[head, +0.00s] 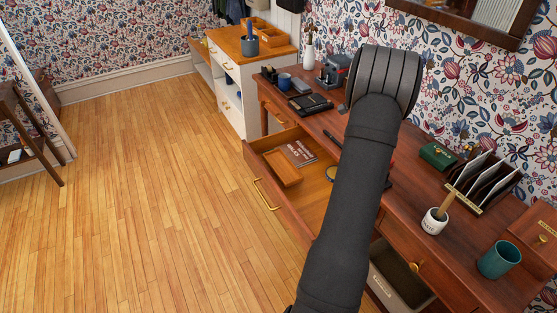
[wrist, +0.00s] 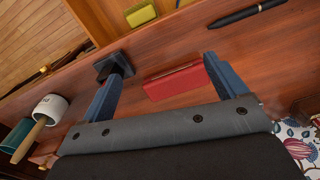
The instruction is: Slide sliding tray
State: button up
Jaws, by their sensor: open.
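The small wooden sliding tray (head: 285,175) sits inside the open desk drawer (head: 262,195), toward its left part in the head view. My gripper (wrist: 163,66) shows in the wrist view with its two blue-grey fingers spread apart over the desk top. A red box (wrist: 174,82) lies on the desk, seen between the fingers with no clear contact. In the head view my arm hides the fingers and part of the drawer. I cannot tell whether the tray shows in the wrist view.
The desk (head: 458,262) holds a white pot with a wooden handle (head: 435,221), a teal cup (head: 499,260), a letter rack (head: 485,180) and a green box (head: 437,156). A pen (wrist: 246,13) lies near my gripper. The floor (head: 150,200) left of the drawer is clear.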

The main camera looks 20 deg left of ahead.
jog(key=w+a+f+n+t+y, duration=0.1)
jog(key=w+a+f+n+t, duration=0.1)
jog(key=a+n, duration=0.9)
jog(key=n+t+y, duration=0.1)
jog(key=n+y, duration=0.1)
jog(key=n, duration=0.7)
send_near(272, 152)
jog(key=x, duration=0.7)
jog(key=shift+a+f, duration=0.15)
jog(key=shift+f, duration=0.1)
jog(key=c, duration=1.2)
jog(key=s+d, duration=1.7)
jog(key=shift+s+d, duration=0.1)
jog(key=shift+d, duration=0.05)
jog(key=o, duration=1.2)
